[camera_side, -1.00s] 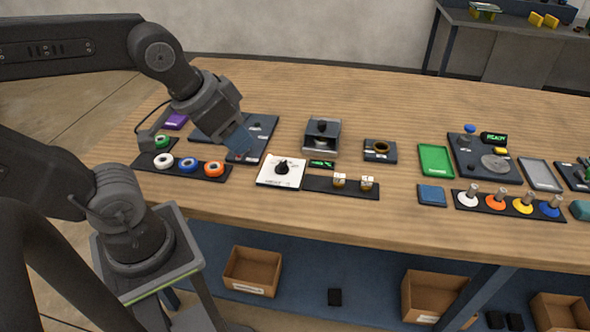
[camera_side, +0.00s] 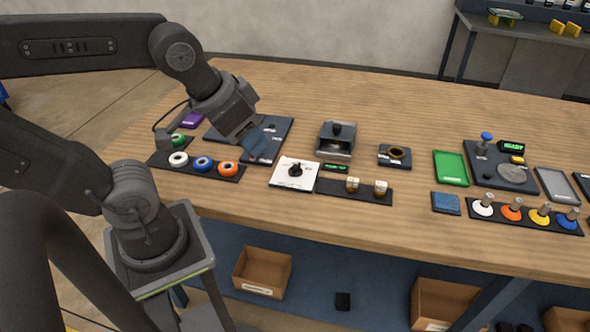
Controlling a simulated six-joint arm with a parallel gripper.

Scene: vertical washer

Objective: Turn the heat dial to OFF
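A black pointed dial knob (camera_side: 296,170) stands on a white square plate (camera_side: 284,183) near the middle of the bench. It looks like the heat dial, but its markings are too small to read. My gripper (camera_side: 257,147) is above and to the left of the dial, apart from it, over a dark panel (camera_side: 276,131). Its fingertips look bluish and point down to the right. The gap between them cannot be made out, and no held object is clear.
A small green-lit display (camera_side: 335,167) and a dark strip with two small knobs (camera_side: 341,191) lie right of the dial plate. A metal box unit (camera_side: 336,142) stands behind. A tray with coloured rings (camera_side: 197,169) is at left. Bare wood lies in front.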

